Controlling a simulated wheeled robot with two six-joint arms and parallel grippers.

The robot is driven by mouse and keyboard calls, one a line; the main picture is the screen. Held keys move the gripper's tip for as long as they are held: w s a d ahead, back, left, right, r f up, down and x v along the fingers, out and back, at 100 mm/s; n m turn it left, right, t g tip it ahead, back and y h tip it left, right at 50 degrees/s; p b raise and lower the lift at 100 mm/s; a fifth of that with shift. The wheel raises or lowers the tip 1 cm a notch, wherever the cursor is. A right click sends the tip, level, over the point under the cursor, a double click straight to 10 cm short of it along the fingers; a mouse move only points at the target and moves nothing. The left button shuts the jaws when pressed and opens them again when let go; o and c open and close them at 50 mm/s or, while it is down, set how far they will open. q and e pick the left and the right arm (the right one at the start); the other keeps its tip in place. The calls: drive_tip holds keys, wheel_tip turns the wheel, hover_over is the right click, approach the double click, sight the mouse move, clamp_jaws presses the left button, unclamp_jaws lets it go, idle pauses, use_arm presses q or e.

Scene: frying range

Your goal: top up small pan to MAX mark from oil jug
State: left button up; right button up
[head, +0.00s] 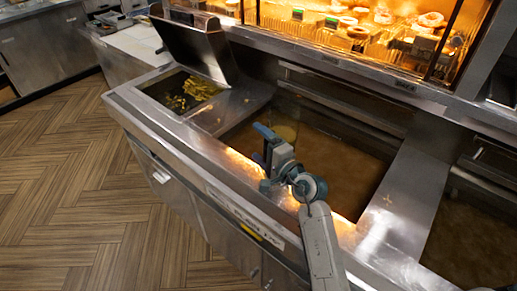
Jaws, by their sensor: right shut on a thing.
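My right gripper (268,146) reaches over the front rim of the middle oil pan (340,180). It is shut on what looks like the oil jug (287,128), a see-through, yellowish vessel mostly hidden behind the gripper. The jug is over the pan's left part; its tilt and any stream of oil cannot be made out. Brown oil fills the floor of the middle pan. A second oil pan (475,235) is cut off at the right edge. I cannot tell which one is called small, and no MAX mark is readable. My left gripper is not in view.
A bin of fries (190,93) lies left of the middle pan, with a raised steel hood (196,42) behind it. A lit display cabinet (370,30) stands at the back. A steel divider (405,190) separates the pans. The wooden floor (90,190) at left is clear.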

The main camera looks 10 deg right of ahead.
drive_tip(key=r, duration=0.1)
drive_tip(key=r+p, duration=0.1)
drive_tip(key=shift+w+d+r+n, duration=0.15)
drive_tip(key=shift+d+r+n, duration=0.15)
drive_tip(key=shift+n, duration=0.1)
idle(0.3)
idle(0.9)
